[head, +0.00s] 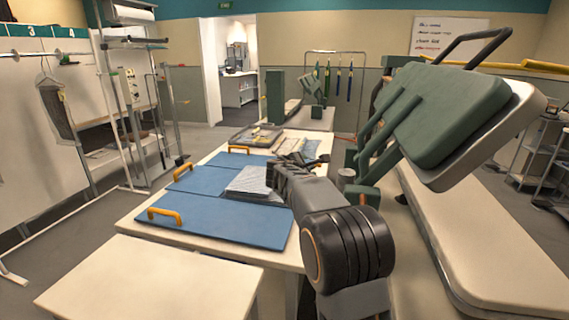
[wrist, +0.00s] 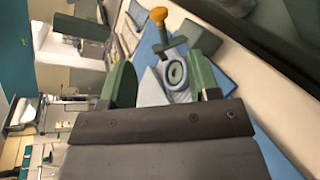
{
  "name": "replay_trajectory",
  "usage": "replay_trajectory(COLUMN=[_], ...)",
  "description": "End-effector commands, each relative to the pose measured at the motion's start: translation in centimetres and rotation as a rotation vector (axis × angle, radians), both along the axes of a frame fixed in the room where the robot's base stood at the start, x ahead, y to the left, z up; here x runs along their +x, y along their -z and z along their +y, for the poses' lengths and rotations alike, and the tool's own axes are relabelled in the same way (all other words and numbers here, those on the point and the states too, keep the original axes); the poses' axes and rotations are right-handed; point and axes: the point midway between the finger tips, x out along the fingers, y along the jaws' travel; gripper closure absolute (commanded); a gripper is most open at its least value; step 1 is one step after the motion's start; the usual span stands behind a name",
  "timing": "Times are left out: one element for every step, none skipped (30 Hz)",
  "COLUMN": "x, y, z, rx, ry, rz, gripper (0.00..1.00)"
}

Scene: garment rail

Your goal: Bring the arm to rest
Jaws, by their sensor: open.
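My gripper (head: 276,174) is at the end of my arm, stretched out over the worktable (head: 130,251) in the head view. In the wrist view my gripper (wrist: 160,68) shows two green fingers spread apart, with nothing seen held between them. Beyond the fingers are part of a blue board, a pale round thing (wrist: 174,71) and an orange-yellow knob (wrist: 158,15). In the head view the fingertips are small and partly lost against the clutter behind.
Blue hinged panels (head: 215,218) with yellow handles lie on the table, a folded white cloth (head: 250,181) on them. A large green-padded press (head: 450,115) stands raised at right. A rail (head: 40,54) at left holds a grey garment (head: 56,108). The table's near end is bare.

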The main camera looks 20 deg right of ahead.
Motion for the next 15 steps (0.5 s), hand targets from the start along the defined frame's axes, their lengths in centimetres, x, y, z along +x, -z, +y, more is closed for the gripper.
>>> replay_trajectory(x=[0.0, 0.0, 0.0, 0.0, 0.0, -0.1, -0.3, -0.6, -1.2, -1.8, -2.6, -4.2, -5.7, -7.3, -9.6], y=[0.0, 0.0, 0.0, 0.0, 0.0, 0.1, 0.5, 1.5, 3.1, 4.4, 5.6, 7.1, 7.9, 8.5, 9.1], z=[0.0, 0.0, 0.0, 0.0, 0.0, -0.1, 0.0, 0.0, 0.1, 0.2, 0.4, 0.8, 1.3, 1.9, 2.9], rx=[0.0, 0.0, 0.002, 0.005, 0.012, 0.035, 0.07, 0.115, 0.176, 0.228, 0.289, 0.385, 0.46, 0.537, 0.64], ry=[0.0, 0.0, 0.001, 0.002, 0.007, 0.021, 0.039, 0.062, 0.097, 0.128, 0.166, 0.228, 0.28, 0.335, 0.411], rz=[0.0, 0.0, -0.002, -0.006, -0.013, -0.032, -0.047, -0.053, -0.055, -0.054, -0.056, -0.065, -0.073, -0.083, -0.099], gripper=[0.44, 0.44, 0.44, 0.44, 0.44, 0.44, 0.44, 0.44, 0.44, 0.44, 0.44, 0.44, 0.44, 0.44, 0.44])
